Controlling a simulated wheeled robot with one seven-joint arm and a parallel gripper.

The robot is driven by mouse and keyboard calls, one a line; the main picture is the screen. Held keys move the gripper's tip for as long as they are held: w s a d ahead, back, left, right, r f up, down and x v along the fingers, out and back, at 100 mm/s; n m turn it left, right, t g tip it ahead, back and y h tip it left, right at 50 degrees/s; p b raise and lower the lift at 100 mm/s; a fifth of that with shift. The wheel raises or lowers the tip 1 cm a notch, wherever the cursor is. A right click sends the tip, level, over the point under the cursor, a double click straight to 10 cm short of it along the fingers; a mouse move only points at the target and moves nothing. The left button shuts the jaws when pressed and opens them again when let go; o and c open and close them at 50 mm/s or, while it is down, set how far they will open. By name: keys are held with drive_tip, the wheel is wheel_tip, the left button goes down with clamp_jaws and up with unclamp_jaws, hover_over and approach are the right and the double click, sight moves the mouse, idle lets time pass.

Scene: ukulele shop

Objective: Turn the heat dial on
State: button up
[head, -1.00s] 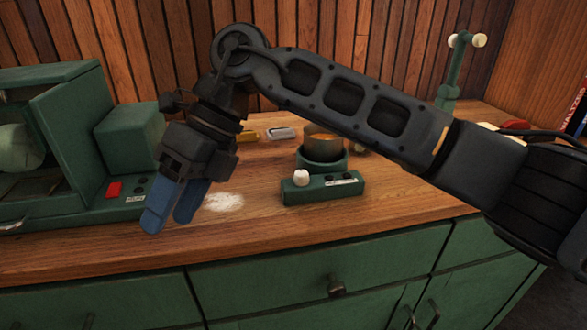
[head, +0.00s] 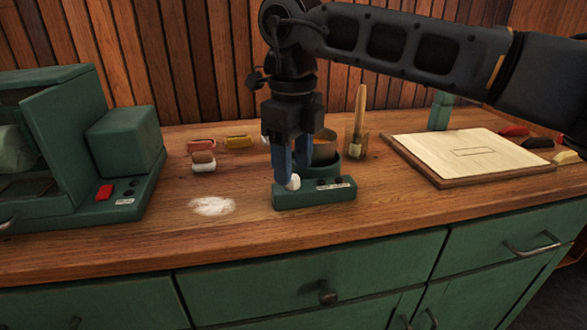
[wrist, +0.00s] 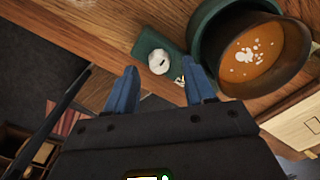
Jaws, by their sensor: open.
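The heat dial is a white knob (head: 293,182) on the left part of a green control box (head: 330,193) on the wooden counter. It also shows in the wrist view (wrist: 159,62), ahead of and between the two blue fingers. My gripper (head: 291,178) points down over the dial and is open. Its fingers partly hide the dial in the head view, and I cannot tell if they touch it. Behind the box, a pot (head: 325,145) sits on a green round base; the wrist view shows orange-brown liquid (wrist: 248,58) with pale flakes in it.
A green machine (head: 120,150) with a red button stands on the left. White powder (head: 212,206) lies left of the box. Small blocks (head: 204,161) sit behind it. The front counter strip is clear.

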drive_tip(key=shift+f, duration=0.95)
drive_tip(key=shift+a, duration=0.1)
drive_tip(key=shift+c, duration=0.2)
clamp_jaws()
